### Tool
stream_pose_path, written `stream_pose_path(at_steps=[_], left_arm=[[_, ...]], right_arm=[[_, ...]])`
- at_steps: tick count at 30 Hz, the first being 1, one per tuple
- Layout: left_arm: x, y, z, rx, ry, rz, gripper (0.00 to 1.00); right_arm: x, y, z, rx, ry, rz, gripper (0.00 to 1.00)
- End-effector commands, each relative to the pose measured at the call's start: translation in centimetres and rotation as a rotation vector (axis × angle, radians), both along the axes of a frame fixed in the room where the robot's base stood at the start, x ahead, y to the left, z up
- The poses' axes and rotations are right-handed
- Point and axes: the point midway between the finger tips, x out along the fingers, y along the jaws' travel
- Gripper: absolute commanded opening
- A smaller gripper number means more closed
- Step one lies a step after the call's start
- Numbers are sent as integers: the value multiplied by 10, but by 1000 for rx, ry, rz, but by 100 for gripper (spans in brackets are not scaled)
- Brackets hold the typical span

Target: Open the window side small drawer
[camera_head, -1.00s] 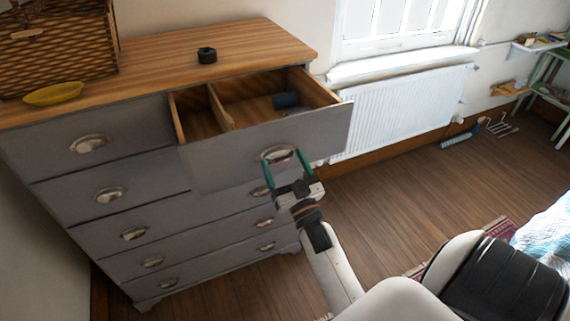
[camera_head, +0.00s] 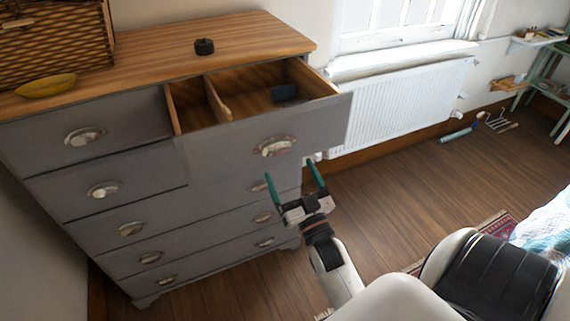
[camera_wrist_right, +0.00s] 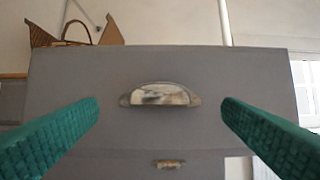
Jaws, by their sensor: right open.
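The window side small drawer (camera_head: 322,126) is the top right drawer of the grey chest. It stands pulled out, and its wooden inside with a divider (camera_head: 217,100) shows. A small dark item (camera_head: 284,92) lies in it. Its metal cup handle (camera_head: 275,146) is on the grey front; the handle also shows in the right wrist view (camera_wrist_right: 160,95). My right gripper (camera_head: 293,178) is open, with green fingertips, below and apart from the handle. In the right wrist view its fingers frame the handle without touching it. My left gripper is not in view.
The chest's wooden top (camera_head: 150,65) holds a wicker basket (camera_head: 55,40), a yellow dish (camera_head: 46,85) and a black round object (camera_head: 204,47). A white radiator (camera_head: 400,105) stands under the window, right of the drawer. The wooden floor (camera_head: 400,185) beside it is mostly clear.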

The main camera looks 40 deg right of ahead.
Motion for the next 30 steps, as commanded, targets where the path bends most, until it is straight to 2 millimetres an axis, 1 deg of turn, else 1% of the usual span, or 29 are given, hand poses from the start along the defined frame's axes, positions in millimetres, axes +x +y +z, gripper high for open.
stream_pose_path(at_steps=[1, 3, 6, 10, 15, 30], left_arm=[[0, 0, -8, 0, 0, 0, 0], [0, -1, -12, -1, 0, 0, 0], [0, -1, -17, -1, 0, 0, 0], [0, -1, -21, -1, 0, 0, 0], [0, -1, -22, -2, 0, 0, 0], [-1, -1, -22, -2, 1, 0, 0]], right_arm=[[-11, 3, -9, 0, 2, 0, 89], [-24, 6, -15, 1, 3, 0, 89], [-39, 10, -20, 1, 2, 0, 89], [-52, 13, -24, 0, 1, 0, 89], [-59, 14, -25, 1, -1, 0, 89], [-58, 14, -25, 0, -1, 0, 89]])
